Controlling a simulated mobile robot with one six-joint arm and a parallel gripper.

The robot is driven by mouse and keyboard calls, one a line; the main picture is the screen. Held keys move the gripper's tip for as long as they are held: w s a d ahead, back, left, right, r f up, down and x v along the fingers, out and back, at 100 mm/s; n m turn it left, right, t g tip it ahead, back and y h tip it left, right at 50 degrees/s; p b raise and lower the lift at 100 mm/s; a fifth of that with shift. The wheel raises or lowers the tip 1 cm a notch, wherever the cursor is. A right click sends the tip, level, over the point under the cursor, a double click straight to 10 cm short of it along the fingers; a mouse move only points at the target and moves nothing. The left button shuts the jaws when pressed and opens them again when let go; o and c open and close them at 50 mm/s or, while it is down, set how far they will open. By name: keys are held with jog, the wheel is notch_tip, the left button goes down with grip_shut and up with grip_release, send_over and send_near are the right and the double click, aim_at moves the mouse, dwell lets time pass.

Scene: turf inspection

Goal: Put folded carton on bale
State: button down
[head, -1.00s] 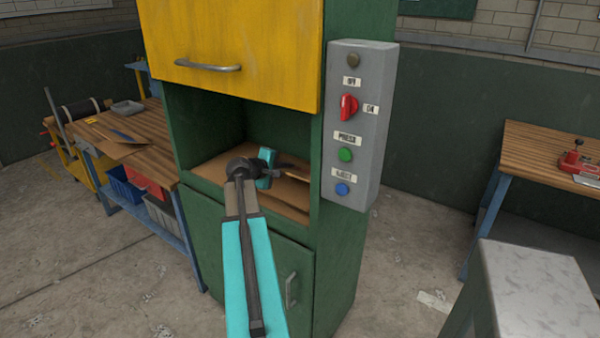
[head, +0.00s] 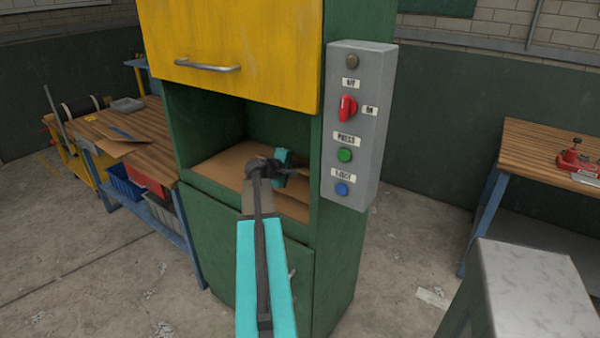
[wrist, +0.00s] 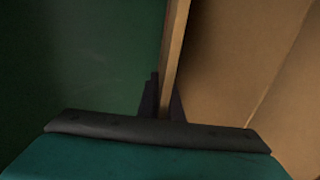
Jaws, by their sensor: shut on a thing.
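A green press cabinet has an open chamber, and my gripper (head: 286,172) is inside it toward the right. The jaws are shut on a thin brown board, which looks like the folded carton; its edge (wrist: 175,60) stands upright between the dark fingers (wrist: 163,100) in the wrist view. In the head view my arm and gripper mostly hide the held board. A flat brown cardboard surface (head: 222,163) covers the chamber floor and looks like the bale top. It seems to show right of the held edge in the wrist view (wrist: 245,60). I cannot tell whether the two touch.
A raised yellow door (head: 235,55) hangs above the opening. A grey control box (head: 358,130) with a red knob and buttons is on the right. A wooden bench (head: 160,150) with another brown sheet (head: 108,147) stands left. A metal-topped stand (head: 535,285) is at lower right.

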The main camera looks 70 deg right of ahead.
jog(key=shift+f, duration=1.05)
jog(key=c, duration=1.9)
grip_release()
jog(key=shift+c, duration=0.2)
jog(key=shift+a, duration=0.1)
jog(key=b+v, duration=0.1)
jog(key=v, duration=1.1)
